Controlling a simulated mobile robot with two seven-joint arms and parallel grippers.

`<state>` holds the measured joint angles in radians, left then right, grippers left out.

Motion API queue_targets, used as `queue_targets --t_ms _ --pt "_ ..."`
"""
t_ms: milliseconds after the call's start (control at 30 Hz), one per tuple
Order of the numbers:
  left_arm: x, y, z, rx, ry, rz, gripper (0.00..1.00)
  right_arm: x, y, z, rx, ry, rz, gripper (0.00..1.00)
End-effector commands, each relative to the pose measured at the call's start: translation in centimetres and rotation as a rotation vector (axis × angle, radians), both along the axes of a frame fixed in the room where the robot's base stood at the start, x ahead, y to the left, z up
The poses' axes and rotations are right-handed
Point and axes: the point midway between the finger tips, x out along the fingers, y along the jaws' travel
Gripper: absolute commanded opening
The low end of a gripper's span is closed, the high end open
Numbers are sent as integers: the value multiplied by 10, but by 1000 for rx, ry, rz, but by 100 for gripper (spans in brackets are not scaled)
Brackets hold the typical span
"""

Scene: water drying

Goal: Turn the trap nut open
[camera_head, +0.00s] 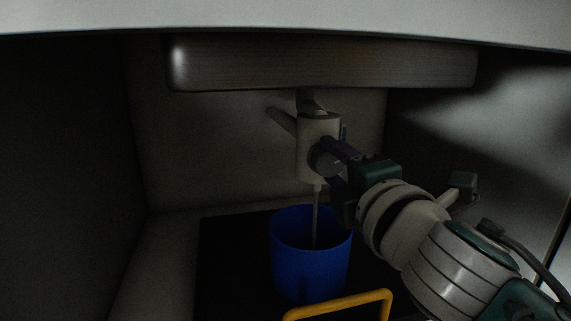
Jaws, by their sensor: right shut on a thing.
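The white trap (309,152) hangs under the sink basin (255,62), with a pipe stub going off to its upper left. The trap nut (326,157) is a grey round part on the trap's right side, partly hidden by my fingers. My right gripper (334,163) comes in from the lower right and is shut on the trap nut. A thin stream of water (315,215) runs from the trap's bottom end down into the blue bucket (300,272) below. My left gripper is not in view.
The bucket stands on a black mat (230,262) on the cabinet floor, its yellow handle (345,303) at the front. Cabinet walls close in at left and back. The counter edge (270,15) runs across the top. Free room lies left of the bucket.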

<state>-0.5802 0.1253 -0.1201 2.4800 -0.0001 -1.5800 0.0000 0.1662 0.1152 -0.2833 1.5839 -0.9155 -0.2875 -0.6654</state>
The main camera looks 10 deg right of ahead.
Motion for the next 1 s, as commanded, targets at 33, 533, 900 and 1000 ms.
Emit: queue_targets --t_ms 33,533,900,1000 --pt "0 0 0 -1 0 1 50 0 0 0 45 1 -1 0" --pt "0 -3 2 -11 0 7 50 0 0 -1 388 14 0 0" --pt "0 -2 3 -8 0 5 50 0 0 -2 464 16 0 0" --pt "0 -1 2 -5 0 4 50 0 0 -2 467 16 0 0"
